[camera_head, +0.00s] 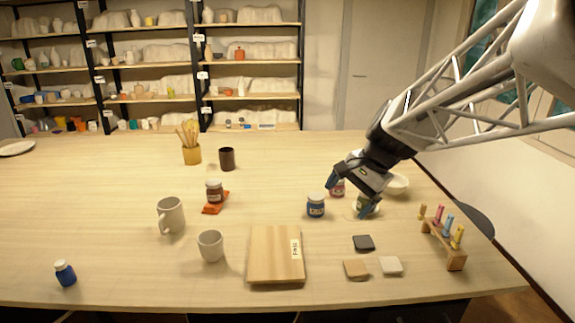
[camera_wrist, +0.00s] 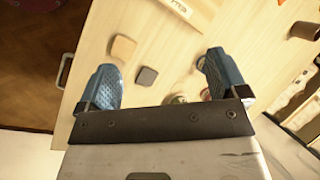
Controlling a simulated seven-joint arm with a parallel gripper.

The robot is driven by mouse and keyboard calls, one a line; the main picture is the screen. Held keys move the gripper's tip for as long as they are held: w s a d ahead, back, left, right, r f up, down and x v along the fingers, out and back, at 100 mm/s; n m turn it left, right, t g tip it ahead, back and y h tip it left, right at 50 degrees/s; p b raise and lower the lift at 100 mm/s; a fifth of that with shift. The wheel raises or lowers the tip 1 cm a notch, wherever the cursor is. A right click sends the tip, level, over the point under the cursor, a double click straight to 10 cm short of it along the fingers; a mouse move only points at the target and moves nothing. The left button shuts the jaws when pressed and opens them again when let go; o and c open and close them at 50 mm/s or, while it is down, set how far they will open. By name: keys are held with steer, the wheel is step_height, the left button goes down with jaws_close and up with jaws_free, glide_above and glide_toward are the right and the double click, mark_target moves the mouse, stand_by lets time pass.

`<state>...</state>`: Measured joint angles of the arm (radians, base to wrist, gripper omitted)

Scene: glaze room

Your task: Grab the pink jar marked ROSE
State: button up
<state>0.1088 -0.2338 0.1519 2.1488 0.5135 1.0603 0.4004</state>
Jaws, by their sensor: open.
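A pink jar (camera_head: 338,189) stands on the table in the head view, partly hidden by a blue finger of my gripper (camera_head: 346,199). Its label cannot be read. My gripper is open and tilted, above or beside the pink jar and a jar with a green-yellow label (camera_head: 364,205); contact cannot be told. In the wrist view my gripper (camera_wrist: 161,62) shows its fingers wide apart with nothing held.
A blue jar (camera_head: 316,207) stands just left of the gripper. A white bowl (camera_head: 397,184) is to its right. Three tiles, one of them dark (camera_head: 364,242), lie in front, beside a wooden board (camera_head: 262,256). A peg rack (camera_head: 445,246) stands at right.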

steer(key=w+d+f+m+y, duration=0.1)
steer(key=w+m+y, duration=0.15)
steer(key=w, duration=0.75)
steer(key=w+d+f+m+y, duration=0.2)
steer(key=w+m, duration=0.2)
steer(key=w, duration=0.6)
steer(key=m+t+y, duration=0.3)
steer(key=m+t, duration=0.1)
steer(key=m, duration=0.3)
glide_above(337, 187)
steer(key=w+d, duration=0.2)
steer(key=d, duration=0.2)
step_height(337, 187, down, 8)
steer(key=shift+s+a, duration=0.2)
steer(key=shift+s, duration=0.05)
steer(key=shift+f, duration=0.1)
steer(key=shift+f, duration=1.7)
steer(key=shift+f, duration=0.55)
steer(key=f, duration=0.1)
steer(key=a+f, duration=0.1)
steer(key=f, duration=0.1)
steer(key=shift+w+a, duration=0.3)
steer(key=shift+w+a+f, duration=0.2)
steer(key=shift+a+f, duration=0.05)
steer(key=shift+a, duration=0.25)
